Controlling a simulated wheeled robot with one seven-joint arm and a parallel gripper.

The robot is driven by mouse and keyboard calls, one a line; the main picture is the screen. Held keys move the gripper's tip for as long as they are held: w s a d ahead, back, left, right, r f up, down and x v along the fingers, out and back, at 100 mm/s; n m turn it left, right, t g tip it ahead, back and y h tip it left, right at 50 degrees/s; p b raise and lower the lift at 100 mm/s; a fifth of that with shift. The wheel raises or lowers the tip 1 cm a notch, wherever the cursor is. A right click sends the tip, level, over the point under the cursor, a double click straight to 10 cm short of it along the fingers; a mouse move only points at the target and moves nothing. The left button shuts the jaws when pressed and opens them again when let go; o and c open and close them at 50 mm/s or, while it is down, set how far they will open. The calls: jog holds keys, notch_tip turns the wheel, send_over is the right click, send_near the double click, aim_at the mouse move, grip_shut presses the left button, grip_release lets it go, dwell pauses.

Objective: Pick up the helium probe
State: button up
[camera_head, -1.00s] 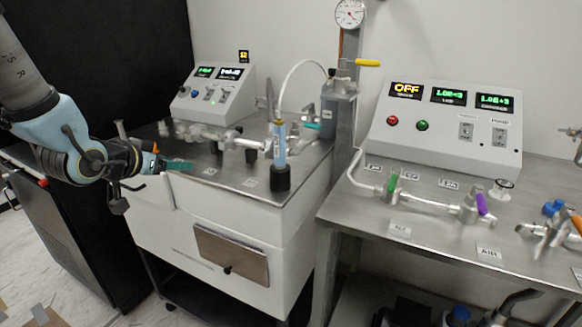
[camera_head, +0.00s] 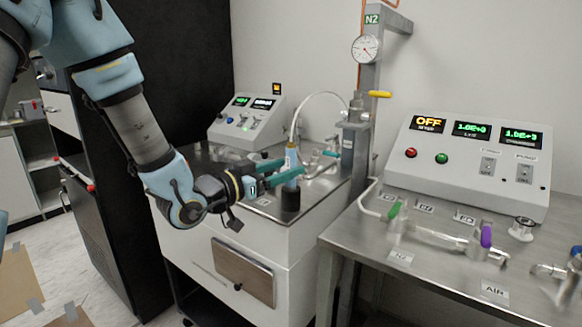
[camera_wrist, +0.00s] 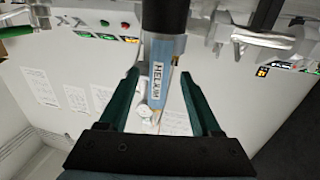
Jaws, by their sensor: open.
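The helium probe (camera_head: 291,160) is a light blue cylinder standing upright in a black holder (camera_head: 290,197) on the steel top of the left cart. In the wrist view the probe (camera_wrist: 163,70), with its "HELIUM" label, lies between the two green fingers of my gripper (camera_wrist: 162,85). The fingers are open, one on each side, with gaps between them and the probe. In the head view my gripper (camera_head: 283,170) reaches from the left to the probe's upper part. The fingers partly cover the probe there.
A grey console (camera_head: 245,125) stands at the back of the left cart. A thin pale hose (camera_head: 308,103) arches above the probe. A steel post with a gauge (camera_head: 366,48) stands to the right. The right bench (camera_head: 345,235) carries valves and a larger control box (camera_head: 465,160).

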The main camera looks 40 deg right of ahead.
aim_at(287, 167)
jog(key=d+p, duration=0.1)
jog(key=d, duration=0.2)
jog(key=shift+d+r+p, duration=0.1)
jog(key=shift+d+p, duration=0.2)
jog(key=shift+d, duration=0.1)
jog(key=shift+w+d, duration=0.1)
jog(key=shift+d, duration=0.5)
jog(key=shift+c, duration=0.2)
grip_shut()
